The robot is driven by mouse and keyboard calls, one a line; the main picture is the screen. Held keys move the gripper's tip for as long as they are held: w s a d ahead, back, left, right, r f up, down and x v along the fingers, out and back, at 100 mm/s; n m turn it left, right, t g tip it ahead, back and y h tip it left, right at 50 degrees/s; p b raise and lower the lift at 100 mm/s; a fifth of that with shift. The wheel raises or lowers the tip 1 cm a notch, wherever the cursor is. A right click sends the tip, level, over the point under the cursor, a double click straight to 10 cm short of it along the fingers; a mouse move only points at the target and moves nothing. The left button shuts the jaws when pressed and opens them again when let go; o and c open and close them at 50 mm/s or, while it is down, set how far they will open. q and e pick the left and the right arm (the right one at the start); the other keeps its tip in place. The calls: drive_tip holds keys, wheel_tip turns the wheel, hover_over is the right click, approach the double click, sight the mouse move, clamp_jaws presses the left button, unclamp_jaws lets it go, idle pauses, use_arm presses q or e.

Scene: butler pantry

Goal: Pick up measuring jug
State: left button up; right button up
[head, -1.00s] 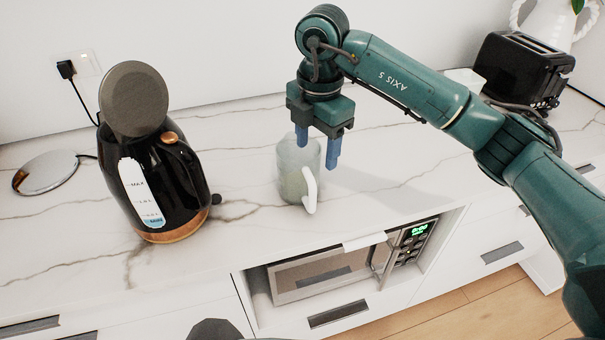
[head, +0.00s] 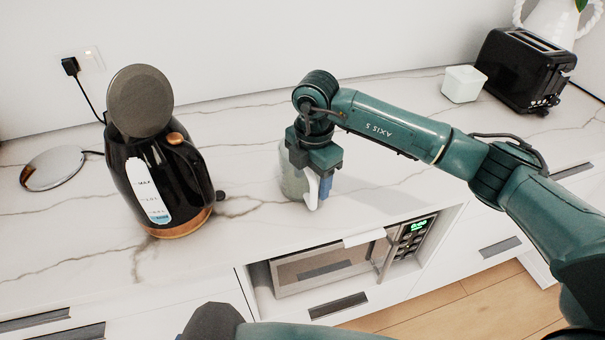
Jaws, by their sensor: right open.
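The measuring jug (head: 290,178) is a clear, frosted-looking vessel with a white handle (head: 311,190) on its right front side. It stands upright on the marble counter. My right gripper (head: 314,190) has come down from above at the jug's right side. The jug's upper part is mostly covered by the gripper. Whether the fingers touch the jug cannot be seen. My left gripper is not in view.
A black kettle (head: 185,185) with its lid raised stands to the left, near a round base plate (head: 54,168). A white container (head: 463,84) and a black toaster (head: 523,70) stand at the back right. A microwave (head: 330,268) sits under the counter's front edge (head: 345,243).

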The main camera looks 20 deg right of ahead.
clamp_jaws()
idle(0.4)
idle(0.4)
